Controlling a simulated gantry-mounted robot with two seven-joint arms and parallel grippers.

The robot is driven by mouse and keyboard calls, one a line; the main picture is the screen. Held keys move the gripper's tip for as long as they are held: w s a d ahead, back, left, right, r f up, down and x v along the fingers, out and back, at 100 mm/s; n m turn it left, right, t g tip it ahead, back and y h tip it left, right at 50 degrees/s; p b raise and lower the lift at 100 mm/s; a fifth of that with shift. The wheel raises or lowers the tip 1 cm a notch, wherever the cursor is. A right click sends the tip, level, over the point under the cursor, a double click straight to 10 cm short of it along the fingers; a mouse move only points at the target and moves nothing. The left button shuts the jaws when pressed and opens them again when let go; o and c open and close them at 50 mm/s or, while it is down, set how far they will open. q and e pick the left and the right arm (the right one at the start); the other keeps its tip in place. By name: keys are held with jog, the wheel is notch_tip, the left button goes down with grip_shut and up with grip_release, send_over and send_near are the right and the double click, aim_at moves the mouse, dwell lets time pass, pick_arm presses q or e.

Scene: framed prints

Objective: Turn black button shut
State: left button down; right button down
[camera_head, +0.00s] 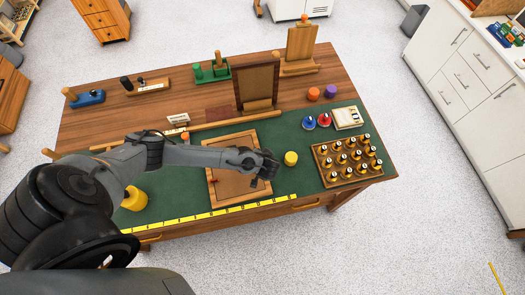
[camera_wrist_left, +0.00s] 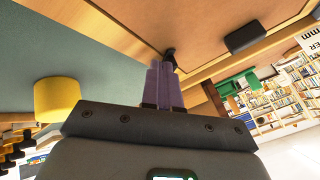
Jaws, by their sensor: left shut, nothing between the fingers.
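A wooden picture frame (camera_head: 231,138) lies flat on the green mat, its brown backing board (camera_head: 228,182) inside it. My left gripper (camera_head: 267,172) is at the frame's right side, partly hidden by its own wrist. In the left wrist view its purple-grey fingers (camera_wrist_left: 164,72) are shut and empty. Their tips are at a small black button (camera_wrist_left: 170,56) on the frame's wooden edge; I cannot tell whether they touch. Another black piece (camera_wrist_left: 243,36) lies farther along that edge. Whether either button lies over the backing is unclear. My right gripper is not in view.
A yellow cylinder (camera_head: 291,158) stands close right of the gripper. A wooden tray (camera_head: 375,172) of several gold-and-black pieces is farther right. A yellow ruler (camera_head: 215,212) runs along the front edge. An upright frame (camera_head: 257,82) stands behind.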

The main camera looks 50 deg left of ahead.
pick_arm(q)
jog(key=m, duration=0.1)
jog(key=s+a+m+t+h+b, duration=0.1)
jog(key=shift+f+m, duration=0.1)
jog(key=shift+m, duration=0.3)
jog(key=m, duration=0.1)
jog(key=m+t+h, duration=0.1)
jog(key=m, duration=0.1)
jog(key=shift+s+a+t, duration=0.25)
jog(key=shift+a+t, duration=0.05)
jog(key=shift+a, duration=0.05)
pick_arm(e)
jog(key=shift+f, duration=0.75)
pick_arm(q)
jog(key=shift+w, duration=0.25)
jog(key=shift+w, duration=0.6)
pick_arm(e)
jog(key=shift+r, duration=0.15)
pick_arm(q)
jog(key=shift+d, duration=0.1)
